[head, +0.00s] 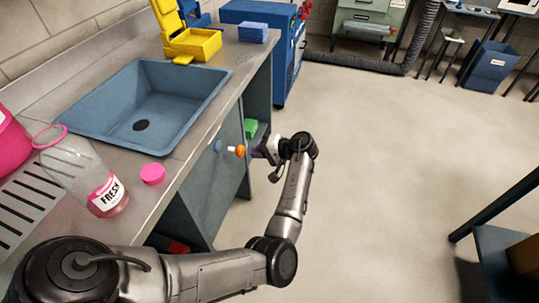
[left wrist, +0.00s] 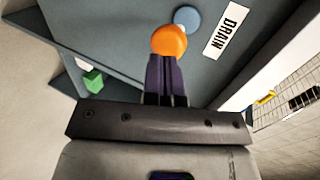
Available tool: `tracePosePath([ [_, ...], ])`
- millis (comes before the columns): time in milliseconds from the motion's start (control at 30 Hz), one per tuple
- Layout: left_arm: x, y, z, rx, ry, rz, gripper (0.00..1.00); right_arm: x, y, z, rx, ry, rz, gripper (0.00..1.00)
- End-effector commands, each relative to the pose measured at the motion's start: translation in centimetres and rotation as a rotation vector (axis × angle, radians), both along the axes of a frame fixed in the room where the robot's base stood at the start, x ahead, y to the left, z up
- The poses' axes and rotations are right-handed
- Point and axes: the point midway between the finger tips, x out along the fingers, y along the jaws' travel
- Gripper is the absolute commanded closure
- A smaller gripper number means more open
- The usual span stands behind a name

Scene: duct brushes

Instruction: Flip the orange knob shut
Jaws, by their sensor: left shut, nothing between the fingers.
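The orange knob (head: 239,151) sticks out from the front of the blue-grey sink cabinet (head: 190,197). A round blue disc (head: 218,146) sits beside it on the cabinet. In the left wrist view, the orange knob (left wrist: 169,41) is just beyond my fingertips, with the blue disc (left wrist: 187,18) behind it and a label reading DRAIN (left wrist: 227,31) to the right. My left gripper (head: 257,152) is shut and empty, its dark purple fingers (left wrist: 166,78) pointing at the knob. They are at or very near it; I cannot tell if they touch. My right gripper is not in view.
A blue sink (head: 190,84) is set in the counter. A clear bottle labelled FRESH (head: 95,180) and a pink cap (head: 152,174) stand near its front. A green block (head: 251,128) lies on an open shelf beside the cabinet front.

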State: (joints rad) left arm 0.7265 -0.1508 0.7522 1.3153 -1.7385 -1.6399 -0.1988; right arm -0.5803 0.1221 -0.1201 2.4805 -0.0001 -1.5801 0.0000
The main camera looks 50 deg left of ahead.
Motion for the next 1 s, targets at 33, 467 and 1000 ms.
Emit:
tracePosePath([
  [33, -0.4, 0.4, -0.3, 0.001, -0.001, 0.003, 1.00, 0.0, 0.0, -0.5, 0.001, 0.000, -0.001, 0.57],
  [467, -1.4, 1.7, -0.3, -0.001, 0.001, 0.000, 1.00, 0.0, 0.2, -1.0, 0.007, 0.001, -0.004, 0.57],
  [1000, -3.3, 4.3, 0.2, 0.000, 0.004, 0.002, 1.00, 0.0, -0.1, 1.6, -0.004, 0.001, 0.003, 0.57],
])
